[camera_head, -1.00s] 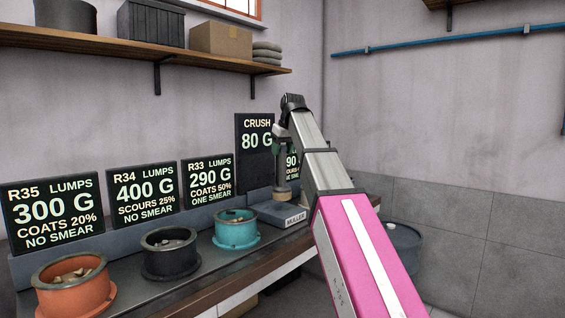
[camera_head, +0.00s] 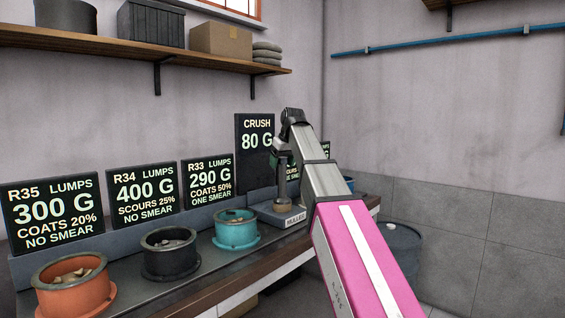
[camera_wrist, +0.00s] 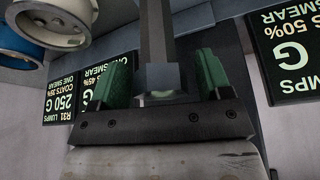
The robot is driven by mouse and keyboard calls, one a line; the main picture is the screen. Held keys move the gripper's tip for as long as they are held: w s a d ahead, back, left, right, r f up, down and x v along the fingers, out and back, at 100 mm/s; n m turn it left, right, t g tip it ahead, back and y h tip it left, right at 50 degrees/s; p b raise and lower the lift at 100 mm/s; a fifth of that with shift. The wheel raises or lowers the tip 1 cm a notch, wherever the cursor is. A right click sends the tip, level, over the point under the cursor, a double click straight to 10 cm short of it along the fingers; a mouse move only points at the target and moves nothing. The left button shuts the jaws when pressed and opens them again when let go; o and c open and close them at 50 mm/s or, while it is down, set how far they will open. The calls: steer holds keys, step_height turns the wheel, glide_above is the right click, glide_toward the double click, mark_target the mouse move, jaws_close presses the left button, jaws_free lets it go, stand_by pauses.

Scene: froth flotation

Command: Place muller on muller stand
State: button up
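The muller (camera_head: 284,184) is a grey upright tool with a slim handle and a round, wider foot. In the head view its foot appears to rest on the muller stand (camera_head: 295,221), a grey block labelled MULLER at the right of the bench. My gripper (camera_head: 279,156) is at the upper part of the muller. In the wrist view, the muller handle (camera_wrist: 156,35) stands between the two green fingers of my gripper (camera_wrist: 163,80), with small gaps visible on both sides. The fingers look open around it. My arm hides part of the stand's right side.
Orange (camera_head: 72,293), black (camera_head: 169,262) and teal (camera_head: 236,238) pots stand on the bench left of the stand. Signs line the bench back, including the CRUSH 80 G sign (camera_head: 255,134). A blue drum (camera_head: 404,246) stands right of the bench. A shelf (camera_head: 160,58) hangs above.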

steer(key=shift+r, duration=0.1)
steer(key=v, duration=1.2)
